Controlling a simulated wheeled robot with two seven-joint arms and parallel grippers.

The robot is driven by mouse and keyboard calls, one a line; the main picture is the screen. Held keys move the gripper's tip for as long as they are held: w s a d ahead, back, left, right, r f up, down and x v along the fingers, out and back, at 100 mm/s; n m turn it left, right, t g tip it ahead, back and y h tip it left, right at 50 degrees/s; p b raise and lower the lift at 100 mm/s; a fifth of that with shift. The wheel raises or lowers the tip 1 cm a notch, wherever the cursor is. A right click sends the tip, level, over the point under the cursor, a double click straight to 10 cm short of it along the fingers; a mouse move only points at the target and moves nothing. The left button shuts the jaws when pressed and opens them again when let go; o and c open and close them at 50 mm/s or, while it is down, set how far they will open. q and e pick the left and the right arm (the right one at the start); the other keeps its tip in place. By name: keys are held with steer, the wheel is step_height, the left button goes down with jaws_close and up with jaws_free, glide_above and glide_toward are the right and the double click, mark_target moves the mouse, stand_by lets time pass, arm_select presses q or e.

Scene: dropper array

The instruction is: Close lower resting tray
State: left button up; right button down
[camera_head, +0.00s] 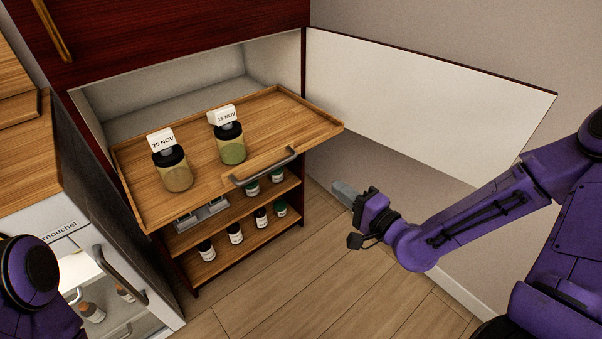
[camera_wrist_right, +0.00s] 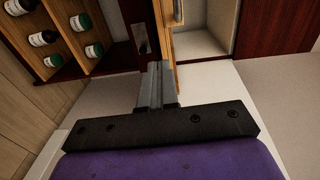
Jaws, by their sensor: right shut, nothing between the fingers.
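The wooden resting tray (camera_head: 280,112) is pulled out of the cabinet in the head view, with a grey bar handle (camera_head: 263,167) on its front. Two jars with dark lids and "25 NOV" tags stand on it, a tan one (camera_head: 177,177) and a green one (camera_head: 232,150). My right gripper (camera_head: 340,188) is shut and empty, to the right of the tray and apart from its handle. In the right wrist view, the gripper's fingers (camera_wrist_right: 158,84) are together. In the head view, part of my left arm shows at the lower left, but its gripper is out of frame.
A white-faced cabinet door (camera_head: 430,100) stands open at the right, behind my right arm. Shelves (camera_head: 235,230) below the tray hold several small bottles. A counter unit (camera_head: 75,225) stands at the left. Wooden floor (camera_head: 300,280) is clear in front.

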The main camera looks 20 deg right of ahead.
steer(key=b+x, duration=0.1)
steer(key=x, duration=1.3)
steer(key=shift+a+r, duration=0.2)
steer(key=shift+r, duration=0.45)
steer(key=shift+w, duration=0.15)
